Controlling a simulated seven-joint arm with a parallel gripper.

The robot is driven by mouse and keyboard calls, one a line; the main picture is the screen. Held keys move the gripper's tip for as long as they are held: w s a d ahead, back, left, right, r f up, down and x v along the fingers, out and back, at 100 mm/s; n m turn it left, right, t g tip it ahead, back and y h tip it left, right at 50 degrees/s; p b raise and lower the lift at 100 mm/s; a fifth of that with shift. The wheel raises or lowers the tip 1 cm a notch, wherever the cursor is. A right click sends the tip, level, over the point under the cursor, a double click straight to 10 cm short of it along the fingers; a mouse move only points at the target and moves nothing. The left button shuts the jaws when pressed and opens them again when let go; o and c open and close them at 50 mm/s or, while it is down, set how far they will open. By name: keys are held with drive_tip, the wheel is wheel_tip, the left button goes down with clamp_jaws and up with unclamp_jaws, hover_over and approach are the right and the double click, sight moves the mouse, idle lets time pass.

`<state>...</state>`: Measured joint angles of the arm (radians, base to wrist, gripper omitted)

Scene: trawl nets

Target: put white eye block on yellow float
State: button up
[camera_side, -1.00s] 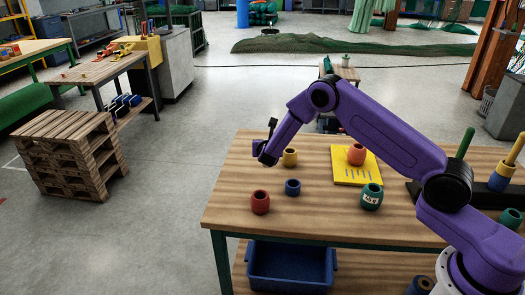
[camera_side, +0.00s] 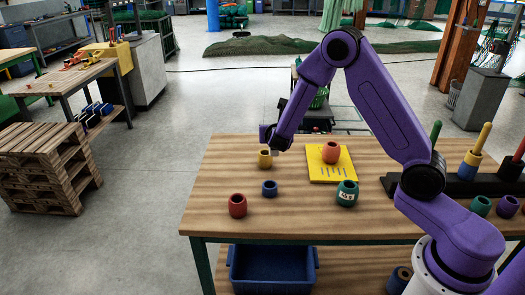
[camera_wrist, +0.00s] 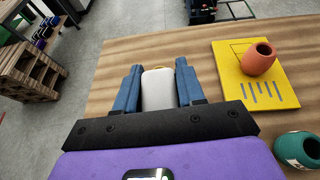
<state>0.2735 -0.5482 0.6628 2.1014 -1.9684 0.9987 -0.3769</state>
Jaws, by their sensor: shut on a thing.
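The white eye block (camera_wrist: 158,90) is held between the blue fingers of my gripper (camera_wrist: 158,86) in the wrist view. In the side view, a small pale part of the block (camera_side: 275,152) shows under my gripper (camera_side: 274,147). The yellow float (camera_side: 264,159) stands upright on the table, with the block and fingers close to its upper right side in the picture. In the wrist view only a sliver of yellow shows beyond the block's far end. I cannot tell whether the block touches the float.
A blue float (camera_side: 269,188) and a red float (camera_side: 237,205) stand nearer the front on the wooden table (camera_side: 300,224). An orange float (camera_side: 330,152) stands on a yellow board (camera_side: 322,175), with a green labelled float (camera_side: 347,193) beside it. A dark post rack (camera_side: 470,188) is at right.

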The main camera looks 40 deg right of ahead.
drive_tip(key=d+r, duration=0.3)
drive_tip(key=d, duration=0.2)
hover_over(265, 150)
wheel_tip(265, 150, down, 9)
drive_tip(key=shift+f+m+g+h, duration=0.3)
drive_tip(key=shift+f+m+h, duration=0.1)
drive_tip(key=shift+f, duration=1.3)
drive_tip(key=shift+f, duration=0.1)
drive_tip(key=o, duration=1.1)
